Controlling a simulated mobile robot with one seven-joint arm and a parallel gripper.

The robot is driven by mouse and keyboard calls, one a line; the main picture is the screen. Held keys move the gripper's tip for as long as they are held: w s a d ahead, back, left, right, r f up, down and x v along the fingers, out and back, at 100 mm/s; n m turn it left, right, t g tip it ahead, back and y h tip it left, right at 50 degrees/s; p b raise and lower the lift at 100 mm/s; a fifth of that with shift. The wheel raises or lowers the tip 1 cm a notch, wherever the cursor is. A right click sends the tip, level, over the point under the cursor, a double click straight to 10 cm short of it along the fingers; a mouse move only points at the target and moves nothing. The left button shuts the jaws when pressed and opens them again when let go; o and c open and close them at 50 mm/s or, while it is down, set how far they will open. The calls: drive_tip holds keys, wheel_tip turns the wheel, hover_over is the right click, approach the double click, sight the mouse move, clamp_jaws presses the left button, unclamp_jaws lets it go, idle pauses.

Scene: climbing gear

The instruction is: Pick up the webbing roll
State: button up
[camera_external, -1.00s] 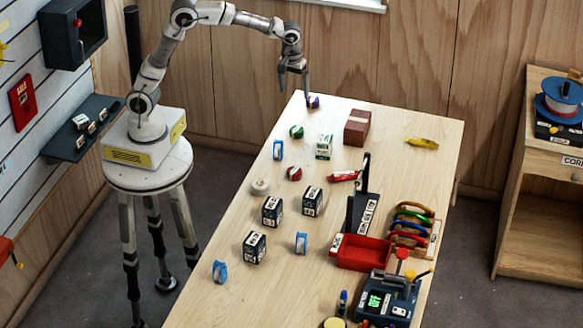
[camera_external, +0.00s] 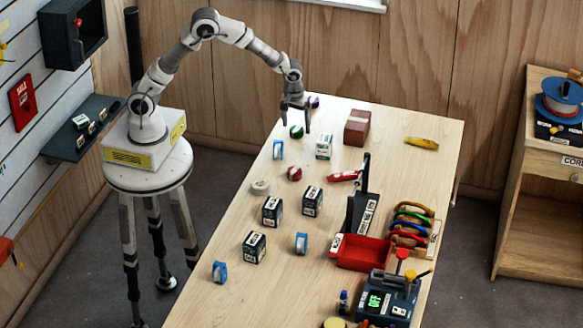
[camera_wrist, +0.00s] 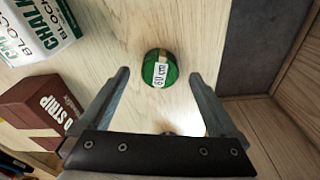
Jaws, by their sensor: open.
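Several small rolls stand or lie on the wooden table; I cannot read which is labelled as webbing. A green roll (camera_external: 296,132) with a white label lies below my gripper (camera_external: 296,117). In the wrist view this green roll (camera_wrist: 160,69) sits between and beyond the two spread fingertips of my gripper (camera_wrist: 160,76), apart from both. My gripper is open and empty. A purple roll (camera_external: 314,102) is behind it, partly hidden. A red roll (camera_external: 294,173) lies nearer the camera.
A chalk block box (camera_external: 324,147) and a brown box (camera_external: 356,128) stand right of the green roll. A blue roll (camera_external: 278,149) and a beige roll (camera_external: 260,187) are on the left side. Dark boxes, a red tray (camera_external: 362,254) and a device (camera_external: 388,298) occupy the near part.

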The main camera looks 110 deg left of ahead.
drive_tip(key=shift+a+f, duration=0.1)
drive_tip(key=shift+f, duration=0.85)
drive_tip(key=shift+c, duration=0.3)
drive_tip(key=c, duration=1.4)
drive_tip(key=shift+r, duration=0.15)
